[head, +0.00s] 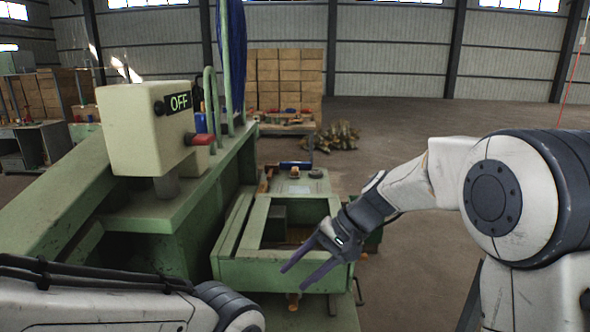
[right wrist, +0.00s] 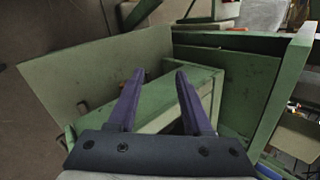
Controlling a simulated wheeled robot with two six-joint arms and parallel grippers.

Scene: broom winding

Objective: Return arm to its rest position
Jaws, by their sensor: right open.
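My right arm comes in from the right in the head view. My right gripper (head: 303,262) is open and empty, in front of the green machine's box-like frame (head: 285,273). In the right wrist view its two purple fingers (right wrist: 158,98) are spread apart, with green machine panels (right wrist: 250,95) beyond them and nothing between the tips. I cannot tell whether the fingers touch the machine. Part of my left arm (head: 100,305) shows at the lower left of the head view; its gripper is out of view.
The green machine carries a cream control box (head: 145,128) with an OFF sign (head: 179,102) and a red knob (head: 202,140). Stacked cardboard boxes (head: 290,80) and a brown heap (head: 337,137) stand behind. The floor (head: 430,120) at the back right is clear.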

